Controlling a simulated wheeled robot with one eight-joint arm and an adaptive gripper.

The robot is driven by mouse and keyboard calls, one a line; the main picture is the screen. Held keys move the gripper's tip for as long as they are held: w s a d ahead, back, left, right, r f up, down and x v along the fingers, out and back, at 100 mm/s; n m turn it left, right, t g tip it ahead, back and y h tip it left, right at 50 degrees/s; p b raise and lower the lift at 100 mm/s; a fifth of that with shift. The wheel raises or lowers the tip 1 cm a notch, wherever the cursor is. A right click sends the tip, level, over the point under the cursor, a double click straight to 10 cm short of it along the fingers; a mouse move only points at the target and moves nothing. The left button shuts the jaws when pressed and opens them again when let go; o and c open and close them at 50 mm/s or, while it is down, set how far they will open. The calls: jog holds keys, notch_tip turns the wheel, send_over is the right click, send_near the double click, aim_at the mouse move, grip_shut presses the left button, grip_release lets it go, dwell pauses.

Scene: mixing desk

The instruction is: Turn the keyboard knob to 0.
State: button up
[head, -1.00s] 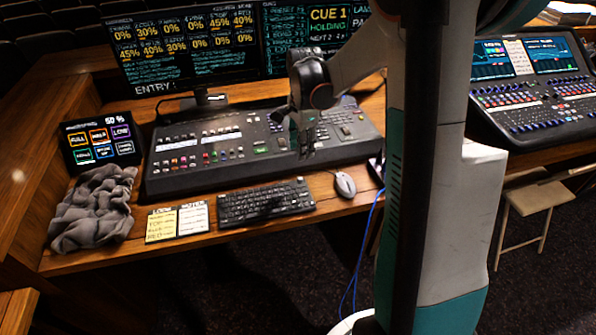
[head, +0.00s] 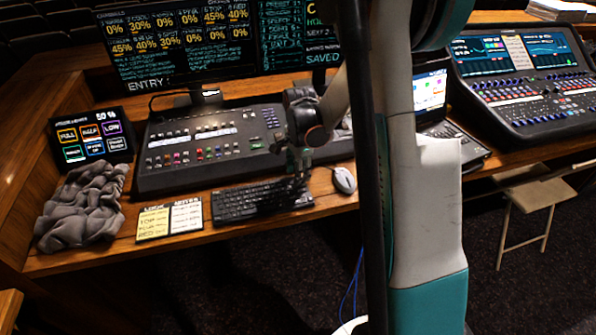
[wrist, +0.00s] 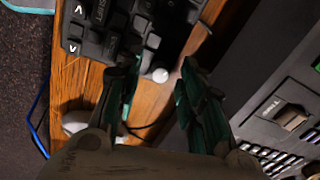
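The black keyboard (head: 243,201) lies on the desk in front of the mixing console. In the wrist view its dark keys (wrist: 97,30) fill the upper left. A small pale round knob (wrist: 160,75) shows at the keyboard's edge; any marking on it is too small to read. My gripper (wrist: 155,78) is open, with its two dark green fingers apart on either side of the knob in the picture. I cannot tell whether either finger touches it. In the head view my gripper (head: 299,170) hangs over the keyboard's right end and hides part of it.
A white mouse (head: 343,180) lies right of the keyboard. The mixing console (head: 205,150) stands close behind. Two note cards (head: 170,219) and a crumpled grey cloth (head: 82,210) lie to the left. A laptop (head: 440,120) and another console (head: 530,95) stand to the right.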

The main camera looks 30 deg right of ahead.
grip_shut()
jog(key=shift+n, duration=0.3)
jog(key=n, duration=1.3)
jog(key=shift+w, duration=0.1)
jog(key=shift+n, duration=2.1)
